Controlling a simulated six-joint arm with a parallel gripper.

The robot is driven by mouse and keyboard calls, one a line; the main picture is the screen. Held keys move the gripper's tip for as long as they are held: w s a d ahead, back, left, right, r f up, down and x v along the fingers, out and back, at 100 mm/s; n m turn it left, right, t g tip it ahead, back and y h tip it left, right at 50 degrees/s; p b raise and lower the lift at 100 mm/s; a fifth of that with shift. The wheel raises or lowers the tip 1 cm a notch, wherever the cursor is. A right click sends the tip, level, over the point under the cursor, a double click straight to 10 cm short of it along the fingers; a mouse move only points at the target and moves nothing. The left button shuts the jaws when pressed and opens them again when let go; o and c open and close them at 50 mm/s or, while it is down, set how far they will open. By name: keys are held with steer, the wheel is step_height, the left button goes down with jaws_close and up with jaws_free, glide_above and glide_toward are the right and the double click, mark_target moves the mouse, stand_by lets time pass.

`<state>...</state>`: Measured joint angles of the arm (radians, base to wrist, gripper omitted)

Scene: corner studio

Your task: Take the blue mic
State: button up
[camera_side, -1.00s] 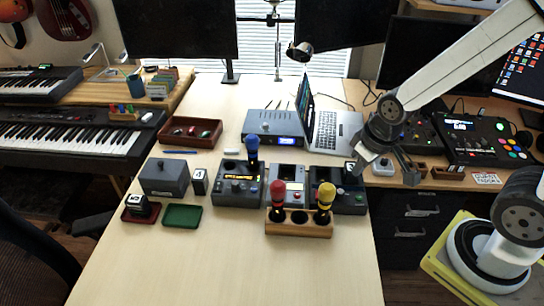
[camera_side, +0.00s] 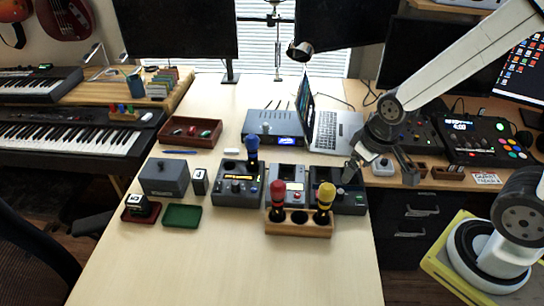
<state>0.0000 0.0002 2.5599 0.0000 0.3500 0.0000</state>
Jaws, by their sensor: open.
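The blue mic (camera_side: 252,150) stands upright at the back right of a dark grey device (camera_side: 238,190) with knobs and a lit display, in the middle of the table. Its lower part is hidden in the device. A red mic (camera_side: 278,194) and a yellow mic (camera_side: 323,197) stand in a wooden holder (camera_side: 298,230) in front and to the right. My gripper (camera_side: 382,177) is open and appears empty. It points down near the table's right edge, well to the right of the blue mic.
Two more grey devices (camera_side: 338,190) stand between the blue mic and my gripper. A laptop (camera_side: 335,130) and a grey box with a blue display (camera_side: 272,128) are behind. A green tray (camera_side: 182,216) lies left. The table's front is clear.

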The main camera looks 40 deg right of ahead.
steer(key=m+g, duration=0.2)
steer(key=m, duration=1.7)
glide_above(252, 136)
steer(key=s, duration=0.1)
step_height(252, 136, down, 5)
steer(key=shift+d+r, duration=0.15)
steer(key=shift+r, duration=0.05)
steer(key=shift+w+f+m+g, duration=0.3)
steer(key=shift+w+f+m, duration=0.1)
steer(key=shift+w+m, duration=0.15)
steer(key=shift+s+f, duration=0.1)
steer(key=shift+f, duration=1.2)
steer(key=shift+f, duration=0.1)
